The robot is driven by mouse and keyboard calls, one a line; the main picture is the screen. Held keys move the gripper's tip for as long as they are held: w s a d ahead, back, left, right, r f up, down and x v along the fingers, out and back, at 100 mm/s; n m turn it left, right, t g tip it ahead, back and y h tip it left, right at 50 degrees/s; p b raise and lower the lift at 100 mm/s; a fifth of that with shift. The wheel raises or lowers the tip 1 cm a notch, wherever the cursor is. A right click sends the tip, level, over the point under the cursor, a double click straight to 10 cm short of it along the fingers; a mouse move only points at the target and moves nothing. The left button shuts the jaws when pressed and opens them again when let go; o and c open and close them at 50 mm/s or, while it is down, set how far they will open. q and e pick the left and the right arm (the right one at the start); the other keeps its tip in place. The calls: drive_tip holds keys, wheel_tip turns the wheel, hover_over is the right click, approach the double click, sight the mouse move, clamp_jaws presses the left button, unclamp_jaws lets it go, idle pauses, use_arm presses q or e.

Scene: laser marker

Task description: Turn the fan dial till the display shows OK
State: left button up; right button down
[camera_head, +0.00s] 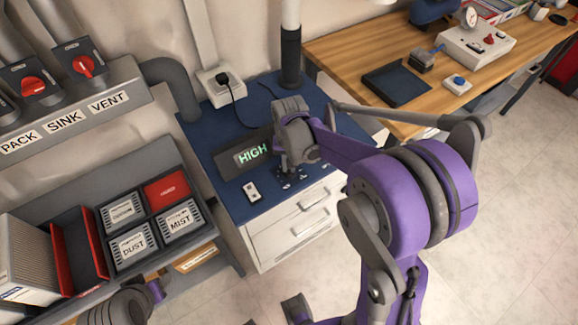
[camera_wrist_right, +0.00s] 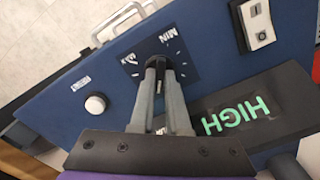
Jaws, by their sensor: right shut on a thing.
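The display (camera_head: 243,155) is a dark box on the blue cabinet top and reads HIGH in green. The wrist view also shows the display (camera_wrist_right: 238,117), with HIGH upside down. The fan dial (camera_wrist_right: 160,82) sits on a dark plate with MIN and MAX marks. My right gripper (camera_wrist_right: 159,72) is shut on the dial, and its fingers hide most of it. In the head view, my right gripper (camera_head: 284,165) reaches down to the plate in front of the display.
A light switch plate (camera_head: 252,191) lies left of the dial, and a white round knob (camera_wrist_right: 95,104) shows in the wrist view. The blue cabinet top (camera_head: 222,123) has a black cable. A wooden bench (camera_head: 345,45) stands at right, and a filter rack (camera_head: 135,245) at left.

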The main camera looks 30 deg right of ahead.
drive_tip(key=n+b, duration=0.1)
drive_tip(key=n, duration=0.2)
drive_tip(key=shift+n, duration=0.4)
drive_tip(key=n, duration=0.3)
drive_tip(key=shift+n+b, duration=0.3)
drive_tip(key=shift+b, duration=0.05)
drive_tip(key=n, duration=0.3)
drive_tip(key=shift+b, duration=0.3)
drive_tip(key=shift+n, duration=1.8)
drive_tip(key=c, duration=0.9)
unclamp_jaws()
